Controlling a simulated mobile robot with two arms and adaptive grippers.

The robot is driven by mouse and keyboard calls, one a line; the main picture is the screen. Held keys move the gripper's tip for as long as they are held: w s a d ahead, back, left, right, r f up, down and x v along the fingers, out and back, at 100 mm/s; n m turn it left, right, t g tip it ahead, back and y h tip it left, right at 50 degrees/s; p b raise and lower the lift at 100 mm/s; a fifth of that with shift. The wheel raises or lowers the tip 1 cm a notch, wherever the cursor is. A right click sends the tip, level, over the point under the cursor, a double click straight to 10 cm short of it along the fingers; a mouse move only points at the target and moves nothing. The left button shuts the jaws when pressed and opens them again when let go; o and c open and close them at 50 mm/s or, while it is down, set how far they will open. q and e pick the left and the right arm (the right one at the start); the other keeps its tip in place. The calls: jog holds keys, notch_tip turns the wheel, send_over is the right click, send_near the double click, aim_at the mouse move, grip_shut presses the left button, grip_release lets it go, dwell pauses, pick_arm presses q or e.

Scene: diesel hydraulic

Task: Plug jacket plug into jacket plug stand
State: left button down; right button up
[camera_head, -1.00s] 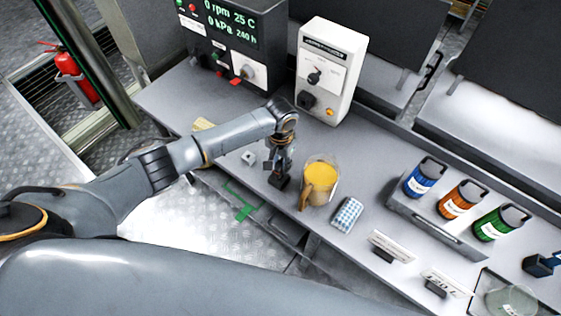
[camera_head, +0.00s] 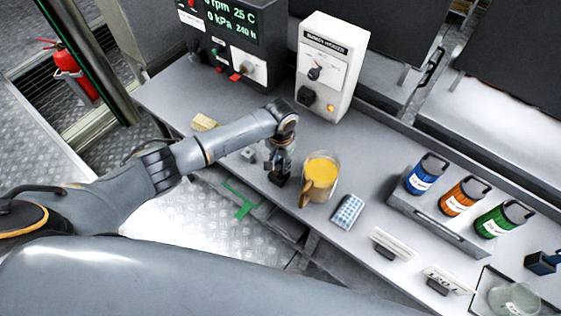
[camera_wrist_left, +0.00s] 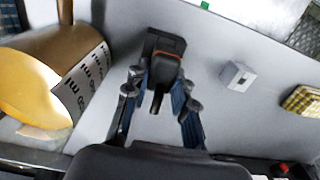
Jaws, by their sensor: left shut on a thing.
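My left gripper (camera_head: 279,170) points down over the bench near its front edge. It also shows in the left wrist view (camera_wrist_left: 160,98), shut on a black plug with an orange ring (camera_wrist_left: 166,66). A dark square block (camera_wrist_left: 161,38), seemingly the jacket plug stand, lies at the plug's far end. In the head view this dark block (camera_head: 279,181) is just below the fingers on the bench. I cannot tell whether the plug sits in it or only over it.
A yellow-filled pitcher (camera_head: 319,178) stands close right of the gripper. A small grey block (camera_head: 248,155) and a yellow sponge-like block (camera_head: 204,122) lie left. A white heater box (camera_head: 327,66) stands behind. A can rack (camera_head: 437,228) is at the right.

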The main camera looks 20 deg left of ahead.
pick_arm(q)
jog(key=shift+f, duration=0.1)
jog(key=c, duration=1)
grip_release()
notch_tip(320, 180, up, 12)
